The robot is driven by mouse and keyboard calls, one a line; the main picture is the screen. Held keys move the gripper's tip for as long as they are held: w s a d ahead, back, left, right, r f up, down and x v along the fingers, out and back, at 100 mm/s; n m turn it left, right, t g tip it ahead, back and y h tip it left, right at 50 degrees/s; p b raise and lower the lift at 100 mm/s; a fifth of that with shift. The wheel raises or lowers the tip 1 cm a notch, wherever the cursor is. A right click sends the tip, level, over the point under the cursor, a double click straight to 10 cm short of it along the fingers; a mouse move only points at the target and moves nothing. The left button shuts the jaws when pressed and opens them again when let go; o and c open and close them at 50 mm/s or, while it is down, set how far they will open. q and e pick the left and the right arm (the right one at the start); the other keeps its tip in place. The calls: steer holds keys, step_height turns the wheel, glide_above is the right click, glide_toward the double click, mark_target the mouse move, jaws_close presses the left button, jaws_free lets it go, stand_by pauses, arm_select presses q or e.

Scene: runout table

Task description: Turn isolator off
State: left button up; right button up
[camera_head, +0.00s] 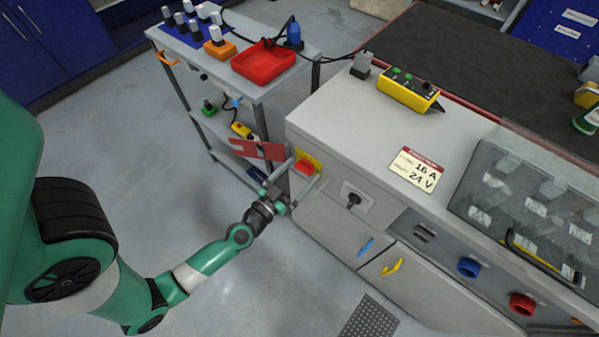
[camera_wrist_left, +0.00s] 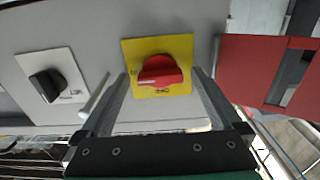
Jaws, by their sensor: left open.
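The isolator is a red rotary knob (camera_wrist_left: 160,71) on a yellow square plate (camera_wrist_left: 184,46), on the grey cabinet's end. In the head view the red knob (camera_head: 305,167) shows beside my gripper. In the wrist view a pale line on the knob runs roughly level. My left gripper (camera_wrist_left: 159,85) is open, with one finger on each side of the knob and gaps to it. I cannot tell whether the fingertips reach past the knob's face. The left gripper also shows in the head view (camera_head: 301,177). My right gripper is not in view.
A black rotary switch (camera_wrist_left: 48,84) on a white plate sits beside the isolator. A red panel (camera_head: 257,149) stands close to my left gripper. A trolley with a red tray (camera_head: 263,62) is behind. Blue (camera_head: 366,246) and yellow (camera_head: 392,267) handles are on the cabinet front.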

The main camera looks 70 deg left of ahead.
arm_select(q)
steer(key=shift+w, duration=0.1)
steer(key=c, duration=1.4)
steer(key=shift+n, duration=0.5)
steer(key=n, duration=1.6)
steer(key=shift+n, duration=0.4)
